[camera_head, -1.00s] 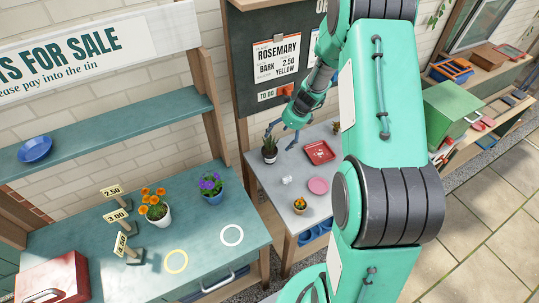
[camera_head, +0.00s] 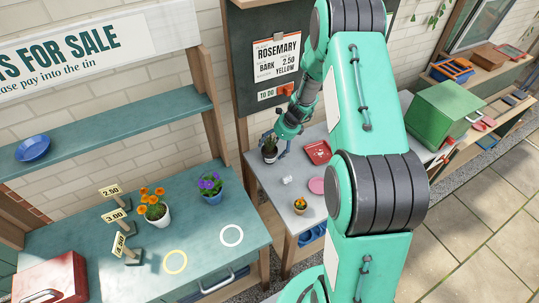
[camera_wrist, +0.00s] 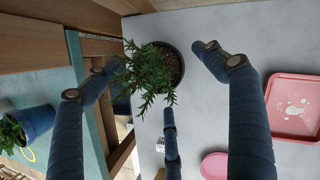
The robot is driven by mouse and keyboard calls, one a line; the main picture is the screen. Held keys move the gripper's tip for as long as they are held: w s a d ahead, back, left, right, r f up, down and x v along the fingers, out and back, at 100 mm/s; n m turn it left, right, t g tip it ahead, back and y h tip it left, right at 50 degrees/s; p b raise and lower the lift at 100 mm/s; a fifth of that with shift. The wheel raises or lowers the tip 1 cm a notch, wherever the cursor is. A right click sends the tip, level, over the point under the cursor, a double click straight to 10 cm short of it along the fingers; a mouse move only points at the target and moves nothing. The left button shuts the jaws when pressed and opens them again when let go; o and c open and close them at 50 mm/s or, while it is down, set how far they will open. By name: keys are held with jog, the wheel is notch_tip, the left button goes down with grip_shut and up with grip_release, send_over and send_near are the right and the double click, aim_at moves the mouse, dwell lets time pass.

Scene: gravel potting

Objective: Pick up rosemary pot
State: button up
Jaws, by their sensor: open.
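The rosemary pot (camera_head: 270,155) is a dark pot with a green, needle-leaved plant. It stands upright at the back left of the grey table in the head view. In the wrist view the rosemary plant (camera_wrist: 147,72) lies between my spread fingers, with the dark pot rim and soil to its right. My gripper (camera_head: 276,143) is open and right at the pot in the head view. In the wrist view my open gripper (camera_wrist: 158,85) has blue fingers on both sides of the plant and one below. I cannot tell whether any finger touches the pot.
A red tray (camera_head: 317,152), a pink saucer (camera_head: 317,185) and a small orange-flowered pot (camera_head: 300,205) are on the grey table. The green bench (camera_head: 200,250) at left holds orange and purple flower pots, price signs and two rings. A board stands behind the table.

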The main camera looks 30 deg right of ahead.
aim_at(271, 148)
jog(key=shift+b+x, duration=0.4)
jog(key=shift+x, duration=2.15)
jog(key=shift+a, duration=0.1)
jog(key=c, duration=1.5)
